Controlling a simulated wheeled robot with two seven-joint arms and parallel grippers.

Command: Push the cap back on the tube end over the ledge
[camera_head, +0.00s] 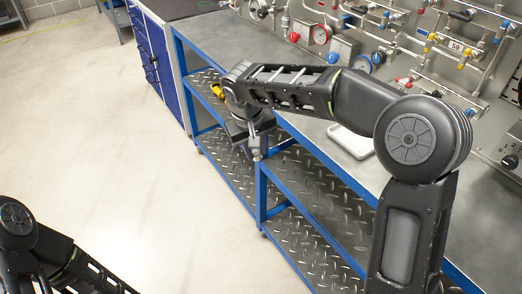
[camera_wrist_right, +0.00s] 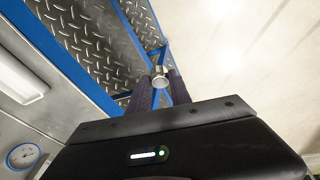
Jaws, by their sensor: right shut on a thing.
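My right gripper (camera_head: 256,150) hangs over the front edge of the bench, beside the blue frame. In the right wrist view, its dark fingers (camera_wrist_right: 159,88) are shut on a small silvery round piece, which looks like the cap (camera_wrist_right: 160,74). Floor and a blue frame post show behind it. A small yellow object (camera_head: 217,91) is partly hidden by the right wrist in the head view; I cannot tell whether it belongs to the tube. I cannot make out the tube end. Only part of my left arm shows at the lower left; its gripper is out of view.
The steel bench top (camera_head: 225,38) has a blue frame and tread-plate shelves (camera_head: 315,195) below. A white tray (camera_head: 351,139) lies on the bench. The panel with gauges (camera_head: 320,34), valves and pipes stands behind. The floor (camera_head: 90,120) at left is clear.

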